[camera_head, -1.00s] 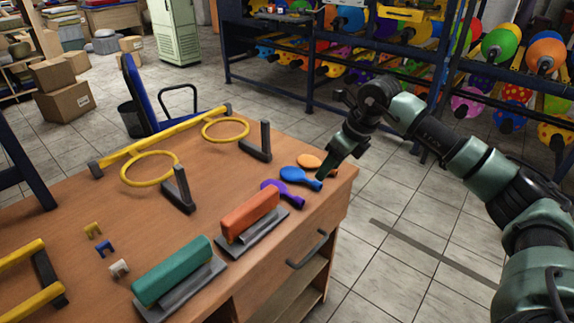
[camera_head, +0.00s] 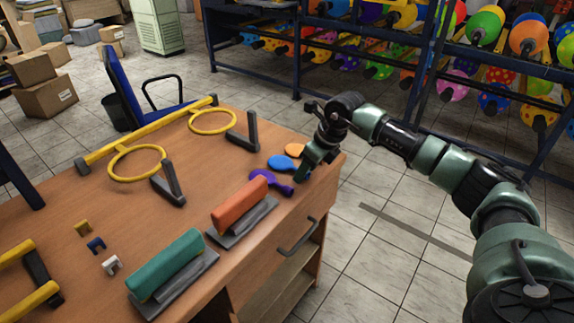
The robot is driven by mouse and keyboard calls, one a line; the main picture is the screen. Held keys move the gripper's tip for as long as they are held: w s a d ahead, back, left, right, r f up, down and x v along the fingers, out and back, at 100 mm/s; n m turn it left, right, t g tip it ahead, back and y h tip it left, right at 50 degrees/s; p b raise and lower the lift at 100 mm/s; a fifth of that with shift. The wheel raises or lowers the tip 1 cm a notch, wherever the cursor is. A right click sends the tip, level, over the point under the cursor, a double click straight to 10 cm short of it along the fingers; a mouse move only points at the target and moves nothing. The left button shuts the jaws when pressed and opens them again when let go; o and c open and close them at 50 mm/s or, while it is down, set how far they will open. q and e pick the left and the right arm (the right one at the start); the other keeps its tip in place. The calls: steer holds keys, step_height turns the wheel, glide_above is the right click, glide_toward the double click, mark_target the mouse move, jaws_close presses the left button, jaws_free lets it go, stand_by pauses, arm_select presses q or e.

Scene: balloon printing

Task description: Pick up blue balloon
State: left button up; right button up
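The blue balloon (camera_head: 280,162) lies flat on the wooden table (camera_head: 130,218) near its right edge. An orange balloon (camera_head: 294,149) lies just behind it and a purple balloon (camera_head: 262,177) in front of it. My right gripper (camera_head: 302,176) is low over the table edge, pointing down at the neck end of the blue balloon. It hides that neck, and I cannot tell whether its fingers touch or enclose it. The finger gap does not show clearly. My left gripper is not in view.
Orange (camera_head: 239,207) and green (camera_head: 165,263) handled blocks stand left of the balloons. A yellow frame with rings (camera_head: 137,162) and dark uprights (camera_head: 172,183) is farther back. Small clips (camera_head: 96,244) lie at left. Racks of inflated balloons (camera_head: 487,27) stand behind.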

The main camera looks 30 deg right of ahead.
jaws_close()
